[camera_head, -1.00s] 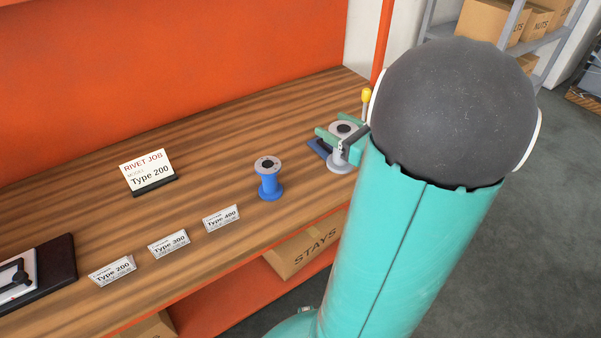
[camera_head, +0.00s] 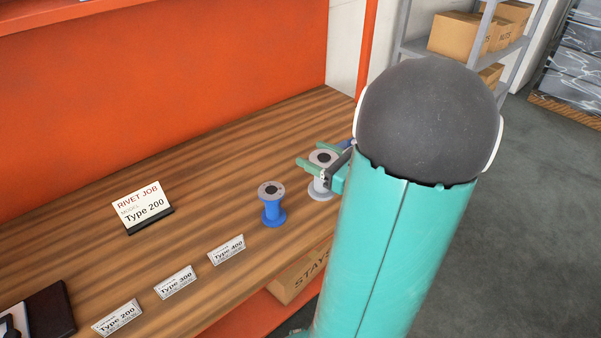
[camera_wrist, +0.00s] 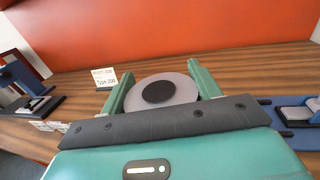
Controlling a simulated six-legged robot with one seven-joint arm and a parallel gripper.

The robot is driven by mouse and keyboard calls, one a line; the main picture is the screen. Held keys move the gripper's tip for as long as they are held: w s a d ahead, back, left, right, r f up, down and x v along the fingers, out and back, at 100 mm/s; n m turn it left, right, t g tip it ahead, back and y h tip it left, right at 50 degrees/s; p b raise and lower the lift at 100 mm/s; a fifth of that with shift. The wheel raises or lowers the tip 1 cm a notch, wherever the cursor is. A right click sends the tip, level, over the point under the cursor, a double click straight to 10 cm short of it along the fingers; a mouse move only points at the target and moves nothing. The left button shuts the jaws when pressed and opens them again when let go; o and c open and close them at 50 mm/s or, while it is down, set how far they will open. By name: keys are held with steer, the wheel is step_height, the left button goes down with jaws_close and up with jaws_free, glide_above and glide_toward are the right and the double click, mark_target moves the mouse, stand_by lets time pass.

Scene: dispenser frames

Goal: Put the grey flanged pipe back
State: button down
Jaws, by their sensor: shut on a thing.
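The grey flanged pipe (camera_head: 321,191) is upright near the right end of the wooden bench, to the right of a blue flanged pipe (camera_head: 272,205). My gripper (camera_head: 317,167) is shut on it, one finger on each side below the top flange. In the wrist view the grey top flange with its dark centre (camera_wrist: 183,88) sits between my two green fingers (camera_wrist: 161,90). Its lower end is partly hidden by my arm, and I cannot tell whether it touches the bench. Small labels for Type 200 (camera_head: 117,317), Type 300 (camera_head: 175,282) and Type 400 (camera_head: 227,250) stand along the front edge.
A "Rivet Job, Type 200" sign (camera_head: 143,207) stands farther back on the bench. A dark-based device (camera_wrist: 30,85) is at the left in the wrist view, and a blue fixture (camera_wrist: 292,115) at the right. The bench between the sign and labels is clear.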

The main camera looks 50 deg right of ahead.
steer(key=w+d+f, duration=0.3)
steer(key=w+f, duration=0.5)
steer(key=f, duration=0.2)
steer(key=shift+w+d+f, duration=0.15)
steer(key=shift+f, duration=0.15)
steer(key=shift+f, duration=0.15)
steer(key=shift+c, duration=1.8)
jaws_free()
